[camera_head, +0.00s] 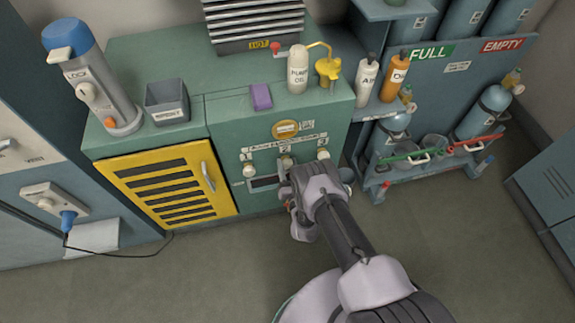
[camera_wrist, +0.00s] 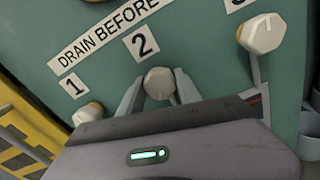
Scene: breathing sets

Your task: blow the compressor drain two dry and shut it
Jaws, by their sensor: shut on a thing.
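The compressor panel (camera_head: 230,150) is a green face with a row of drain knobs labelled 1, 2 and 3. In the wrist view, the knob of drain two (camera_wrist: 159,83) sits under the "2" label, between the two fingers of my gripper (camera_wrist: 158,92). My gripper is shut on this knob. Knob one (camera_wrist: 88,113) is at the left and knob three (camera_wrist: 262,34) at the upper right, both pale with some yellow. In the head view my gripper (camera_head: 288,180) is at the panel and hides knob two. The drain outlet is not clearly visible.
A yellow slatted door (camera_head: 172,185) is left of the panel. A pump oil bottle (camera_head: 298,72), a purple block (camera_head: 261,97) and a grey bin (camera_head: 167,102) stand on top. A cylinder rack (camera_head: 430,150) stands at the right. The floor in front is clear.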

